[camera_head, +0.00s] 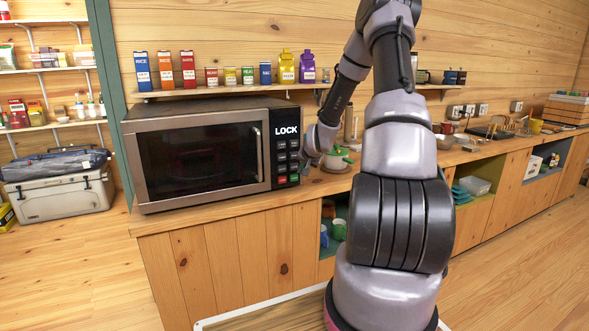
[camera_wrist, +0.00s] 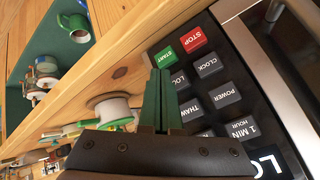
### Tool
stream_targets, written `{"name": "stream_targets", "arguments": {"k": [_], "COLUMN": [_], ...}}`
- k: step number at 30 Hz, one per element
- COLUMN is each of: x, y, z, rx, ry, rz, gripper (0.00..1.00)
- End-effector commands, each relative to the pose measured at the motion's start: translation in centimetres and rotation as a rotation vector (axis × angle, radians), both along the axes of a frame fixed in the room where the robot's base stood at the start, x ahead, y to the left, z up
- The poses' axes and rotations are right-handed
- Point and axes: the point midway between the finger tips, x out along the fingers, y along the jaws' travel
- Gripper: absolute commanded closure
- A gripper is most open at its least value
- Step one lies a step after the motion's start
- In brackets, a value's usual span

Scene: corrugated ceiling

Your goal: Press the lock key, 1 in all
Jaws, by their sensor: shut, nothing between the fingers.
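The microwave (camera_head: 197,150) stands on the wooden counter, its keypad panel on its right side under a display reading LOCK (camera_head: 287,131). In the wrist view the lock key (camera_wrist: 181,79) is a dark key below the green START key (camera_wrist: 165,57), beside CLOCK (camera_wrist: 208,66). Its lettering is partly covered by my fingers. My gripper (camera_wrist: 161,76) is shut and empty, its fingertips over or just beside the lock key's left edge. I cannot tell whether they touch it. In the head view my gripper (camera_head: 308,163) is at the panel's right side.
The red STOP key (camera_wrist: 193,40), POWER (camera_wrist: 228,97) and THAW (camera_wrist: 192,110) are close to the fingers. A shelf (camera_head: 220,90) with boxes and cans hangs above the microwave.

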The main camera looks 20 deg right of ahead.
Motion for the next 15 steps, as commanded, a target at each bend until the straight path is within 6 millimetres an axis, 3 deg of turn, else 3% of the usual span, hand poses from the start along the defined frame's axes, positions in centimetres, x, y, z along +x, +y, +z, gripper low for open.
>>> {"name": "stream_targets", "arguments": {"k": [7,15], "x": [-2.5,-3.3], "y": [0.0,-0.1], "z": [0.0,0.0], "rx": [0.002,0.001], "ry": [0.001,-0.001], "rz": [0.000,0.000], "gripper": [1.00,1.00]}}
